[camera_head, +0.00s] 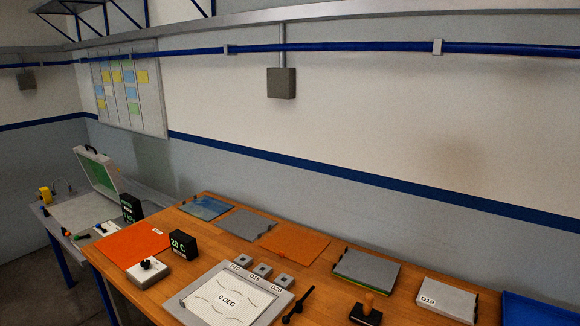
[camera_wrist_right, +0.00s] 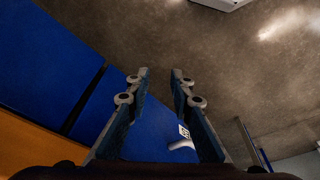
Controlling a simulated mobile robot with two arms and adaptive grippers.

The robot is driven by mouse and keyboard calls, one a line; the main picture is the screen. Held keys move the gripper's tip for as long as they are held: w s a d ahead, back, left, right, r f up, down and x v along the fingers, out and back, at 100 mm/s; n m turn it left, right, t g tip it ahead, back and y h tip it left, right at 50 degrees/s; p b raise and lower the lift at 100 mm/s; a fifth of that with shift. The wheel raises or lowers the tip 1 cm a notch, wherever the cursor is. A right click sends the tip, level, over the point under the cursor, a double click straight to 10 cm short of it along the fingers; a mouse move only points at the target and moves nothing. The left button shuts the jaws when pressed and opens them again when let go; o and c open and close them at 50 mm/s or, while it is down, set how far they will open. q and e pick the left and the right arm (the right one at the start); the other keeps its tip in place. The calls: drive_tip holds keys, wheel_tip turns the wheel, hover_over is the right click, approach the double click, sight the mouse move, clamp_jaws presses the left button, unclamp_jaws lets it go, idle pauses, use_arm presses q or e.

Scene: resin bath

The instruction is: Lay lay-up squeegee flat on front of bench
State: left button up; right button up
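I cannot tell for sure which thing is the lay-up squeegee. The wooden bench (camera_head: 205,265) runs across the lower part of the head view. A slim black tool (camera_head: 298,304) lies on it, right of the white sheet marked 0 DEG (camera_head: 228,298). My left gripper is in neither view.
Orange sheets (camera_head: 132,243), grey stacked plates (camera_head: 366,269), a block marked D19 (camera_head: 447,298) and a blue tray (camera_head: 540,310) occupy the bench. A 20 C display (camera_head: 183,244) stands near its left. Bare wood shows between them. The wrist view shows brown floor (camera_wrist_right: 235,60).

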drive_tip(key=s+d+f+g+b, duration=0.15)
drive_tip(key=s+f, duration=0.25)
drive_tip(key=f, duration=0.7)
drive_tip(key=s+a+f+t+b, duration=0.1)
drive_tip(key=s+f+b, duration=0.25)
drive_tip(key=f, duration=0.75)
drive_tip(key=s+d+f+g+b, duration=0.1)
drive_tip(key=s+d+f+b, duration=0.2)
drive_tip(key=s+f, duration=0.9)
drive_tip(key=shift+s+f+b, duration=0.3)
drive_tip(key=shift+f+b, duration=0.15)
drive_tip(key=shift+f, duration=0.05)
